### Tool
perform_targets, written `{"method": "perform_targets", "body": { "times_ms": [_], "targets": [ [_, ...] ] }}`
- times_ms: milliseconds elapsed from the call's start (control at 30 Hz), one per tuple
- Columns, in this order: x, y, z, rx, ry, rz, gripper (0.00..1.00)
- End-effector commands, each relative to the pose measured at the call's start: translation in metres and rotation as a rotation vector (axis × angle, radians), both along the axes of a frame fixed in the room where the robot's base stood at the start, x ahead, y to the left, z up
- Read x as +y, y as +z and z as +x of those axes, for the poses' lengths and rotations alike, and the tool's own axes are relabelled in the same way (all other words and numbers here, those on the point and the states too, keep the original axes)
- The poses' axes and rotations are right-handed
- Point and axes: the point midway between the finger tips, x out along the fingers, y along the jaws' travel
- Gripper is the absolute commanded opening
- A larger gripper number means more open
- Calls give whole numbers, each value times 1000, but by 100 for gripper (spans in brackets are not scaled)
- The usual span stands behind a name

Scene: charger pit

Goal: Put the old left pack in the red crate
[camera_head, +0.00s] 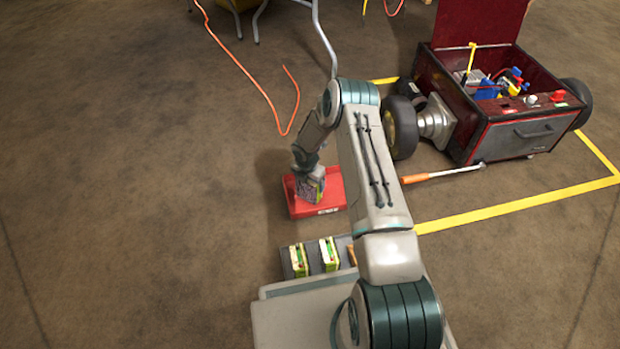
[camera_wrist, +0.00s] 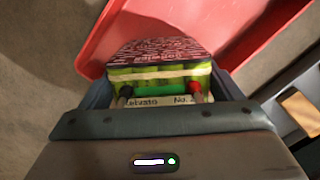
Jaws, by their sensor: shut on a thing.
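In the wrist view, the held pack (camera_wrist: 160,70) has a patterned top, yellow-green sides, and a black and a red terminal facing my gripper (camera_wrist: 160,88). The red crate (camera_head: 334,200) is an open, shallow box on the floor, also behind the pack in the wrist view (camera_wrist: 265,35). The pack lines up with the crate's inside. I cannot tell whether it touches the crate's bottom. The arm hides part of the crate.
Two green packs, a left one (camera_head: 299,261) and a right one (camera_head: 329,254), stand in a grey tray (camera_head: 313,250) nearer to me. A dark red cart (camera_head: 510,130) with an open lid stands back right. An orange-handled tool (camera_head: 418,178) and an orange cable (camera_head: 240,66) lie on the floor.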

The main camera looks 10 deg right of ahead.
Motion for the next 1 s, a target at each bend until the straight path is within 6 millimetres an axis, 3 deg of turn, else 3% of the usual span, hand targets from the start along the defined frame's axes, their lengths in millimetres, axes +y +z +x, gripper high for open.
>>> {"method": "perform_targets", "body": {
  "times_ms": [367,400,433,733,1000],
  "targets": [
    [0,-1,3,-6,-1,0,15],
    [0,-3,1,-1,0,0,91],
    [0,-3,1,-1,0,0,99],
    [0,-1,1,-1,-1,0,100],
    [3,50,-2,-3,-1,0,100]
  ]
}}
